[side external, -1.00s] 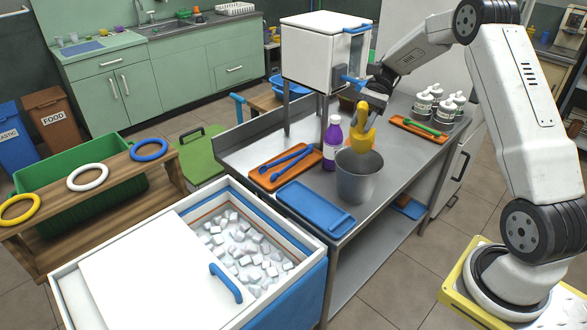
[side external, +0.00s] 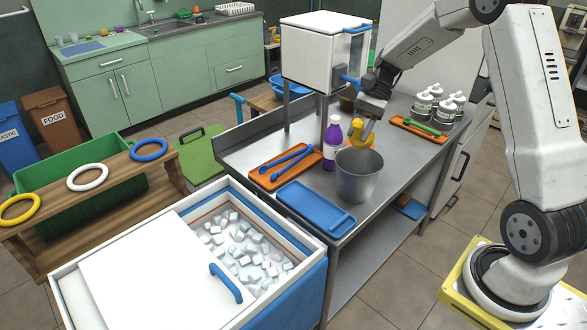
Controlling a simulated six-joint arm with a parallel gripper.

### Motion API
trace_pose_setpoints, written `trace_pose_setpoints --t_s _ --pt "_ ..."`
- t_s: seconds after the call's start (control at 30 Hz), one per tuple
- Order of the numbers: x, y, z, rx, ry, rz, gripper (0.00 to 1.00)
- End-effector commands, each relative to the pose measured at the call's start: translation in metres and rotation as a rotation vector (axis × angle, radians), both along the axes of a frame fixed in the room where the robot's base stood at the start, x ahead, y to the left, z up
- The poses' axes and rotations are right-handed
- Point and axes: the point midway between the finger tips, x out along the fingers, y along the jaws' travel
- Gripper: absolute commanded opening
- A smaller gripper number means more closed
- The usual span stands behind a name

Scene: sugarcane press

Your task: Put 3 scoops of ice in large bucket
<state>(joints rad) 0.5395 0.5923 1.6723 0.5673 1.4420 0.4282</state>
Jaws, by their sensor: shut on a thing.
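A grey metal bucket (side external: 357,180) stands upright on the steel counter. My gripper (side external: 369,112) is above the bucket's back rim, shut on a yellow scoop (side external: 361,133). The scoop is tilted and its lower end is at or just over the bucket's opening; I cannot tell whether it holds ice. The inside of the bucket is mostly hidden. Ice cubes (side external: 243,250) lie in the open part of the white ice chest (side external: 309,240) at the front. Its white lid (side external: 150,275) with a blue handle covers the left part.
A purple bottle (side external: 331,145) stands close behind-left of the bucket. An orange tray (side external: 262,182) with blue tongs and a blue tray (side external: 313,208) lie to the left. A white machine (side external: 315,52) stands on legs behind. White bottles (side external: 424,105) and another orange tray (side external: 418,129) are to the right.

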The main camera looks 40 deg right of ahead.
Motion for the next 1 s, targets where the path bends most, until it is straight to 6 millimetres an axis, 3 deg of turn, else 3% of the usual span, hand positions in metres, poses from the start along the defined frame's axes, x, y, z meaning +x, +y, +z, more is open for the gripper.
trace_pose_setpoints --t_s 0.4,1.0 --pt "-0.009 0.02 -0.01 -0.208 -0.097 0.001 0.0" --pt "-0.011 0.025 -0.015 -0.278 -0.128 -0.001 0.0"
